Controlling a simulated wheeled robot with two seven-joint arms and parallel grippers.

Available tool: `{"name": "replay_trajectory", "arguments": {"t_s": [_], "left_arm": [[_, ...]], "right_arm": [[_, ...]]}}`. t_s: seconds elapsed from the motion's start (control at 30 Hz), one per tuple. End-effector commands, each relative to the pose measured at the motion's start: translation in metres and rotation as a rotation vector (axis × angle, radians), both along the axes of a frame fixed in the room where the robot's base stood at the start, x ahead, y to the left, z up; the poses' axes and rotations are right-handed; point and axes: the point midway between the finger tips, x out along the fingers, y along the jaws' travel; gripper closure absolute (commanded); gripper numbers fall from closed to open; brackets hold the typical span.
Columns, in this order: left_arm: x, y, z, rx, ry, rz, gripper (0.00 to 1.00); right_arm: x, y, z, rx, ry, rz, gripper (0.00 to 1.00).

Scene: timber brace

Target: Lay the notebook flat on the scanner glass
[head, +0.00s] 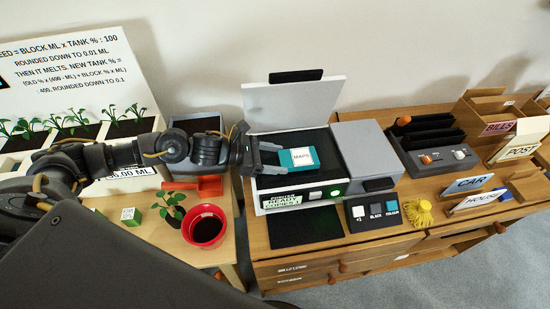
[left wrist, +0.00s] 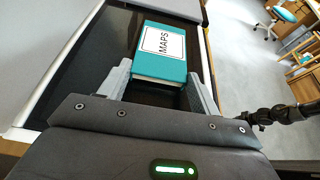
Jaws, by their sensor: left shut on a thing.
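The teal notebook (head: 299,158), with a white MAPS label, is level or nearly so over the dark scanner glass (head: 308,140). My left gripper (head: 272,158) is shut on its near end. In the left wrist view the notebook (left wrist: 160,50) sits between the two grey fingers (left wrist: 160,88), above the black glass (left wrist: 105,40). I cannot tell whether its underside touches the glass. The scanner lid (head: 293,104) stands raised behind. A dark jointed arm, apparently my right (left wrist: 280,114), shows in the left wrist view; its fingers are too small to read.
A grey box (head: 366,150) adjoins the glass on the right. A green light (head: 335,192) glows on the scanner front. A red pot (head: 204,227) and seedling (head: 172,208) stand at left.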

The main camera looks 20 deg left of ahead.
Motion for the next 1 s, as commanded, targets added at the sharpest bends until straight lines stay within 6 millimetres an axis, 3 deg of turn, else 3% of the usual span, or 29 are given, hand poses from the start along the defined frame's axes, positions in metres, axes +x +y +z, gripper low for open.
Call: {"name": "replay_trajectory", "arguments": {"t_s": [0.63,0.67,0.7,0.83,1.0], "left_arm": [[0.0003,0.0001,-0.0045,0.0,-0.002,0.001,0.6],[0.0003,0.0001,-0.0046,-0.001,-0.001,0.001,0.33],[0.0003,0.0001,-0.0046,0.0,-0.002,0.001,0.28],[0.0002,0.0001,-0.0047,0.0,0.0,0.001,0.12],[0.0001,0.0001,-0.0048,0.0,0.0,0.0,0.12]], "right_arm": [[-0.0003,-0.0017,-0.0072,-0.002,0.001,0.001,0.46],[-0.0003,-0.0019,-0.0072,-0.002,0.001,0.001,0.46],[-0.0004,-0.0023,-0.0072,-0.002,0.001,0.001,0.46],[-0.0005,-0.0033,-0.0072,-0.004,0.001,0.002,0.46],[-0.0005,-0.0036,-0.0072,-0.005,0.001,0.002,0.46]]}}
